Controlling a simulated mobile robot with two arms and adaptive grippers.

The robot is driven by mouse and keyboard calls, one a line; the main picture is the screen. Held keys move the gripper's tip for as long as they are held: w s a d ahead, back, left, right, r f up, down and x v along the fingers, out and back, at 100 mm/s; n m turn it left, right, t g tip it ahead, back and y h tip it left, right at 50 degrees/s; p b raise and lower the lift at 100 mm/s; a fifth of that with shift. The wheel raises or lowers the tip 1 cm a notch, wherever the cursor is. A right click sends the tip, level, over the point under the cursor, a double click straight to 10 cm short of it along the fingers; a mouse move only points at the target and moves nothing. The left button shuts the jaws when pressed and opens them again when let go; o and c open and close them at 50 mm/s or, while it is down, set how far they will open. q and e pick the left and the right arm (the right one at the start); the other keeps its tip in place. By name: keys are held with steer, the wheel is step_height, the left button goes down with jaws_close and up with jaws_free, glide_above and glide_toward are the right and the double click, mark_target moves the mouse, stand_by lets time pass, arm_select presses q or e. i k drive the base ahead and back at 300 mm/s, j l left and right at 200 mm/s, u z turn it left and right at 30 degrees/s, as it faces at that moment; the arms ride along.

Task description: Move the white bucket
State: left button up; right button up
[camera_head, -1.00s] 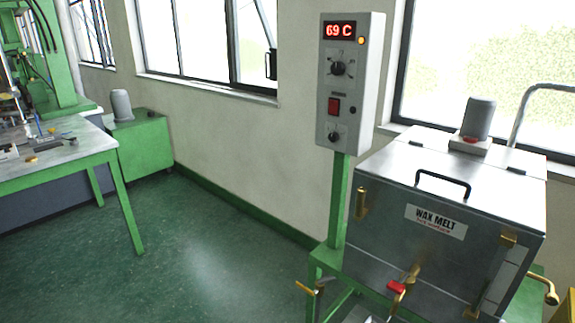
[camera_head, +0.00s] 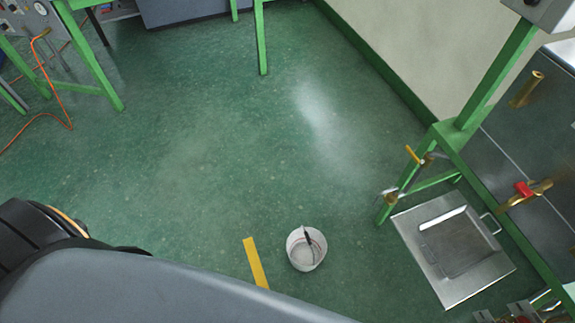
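The white bucket (camera_head: 306,249) stands upright on the green floor, low in the middle of the view. It is open at the top, and a dark handle or stick shows across its right side. What it holds is too small to tell. No gripper shows in the view. A large grey and black part of my own body fills the lower left, close below the bucket in the picture.
A yellow floor strip (camera_head: 255,262) lies left of the bucket. To the right are a metal tray (camera_head: 413,255) and the green stand (camera_head: 452,137) of the wax tank (camera_head: 508,160). An orange hose (camera_head: 66,108) lies far left. Open floor stretches behind the bucket.

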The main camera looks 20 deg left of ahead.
mark_target(307, 247)
steer(key=k+l+u, duration=0.2)
steer(key=k, duration=0.25)
steer(key=k+u, duration=0.25)
steer(key=k, duration=0.2)
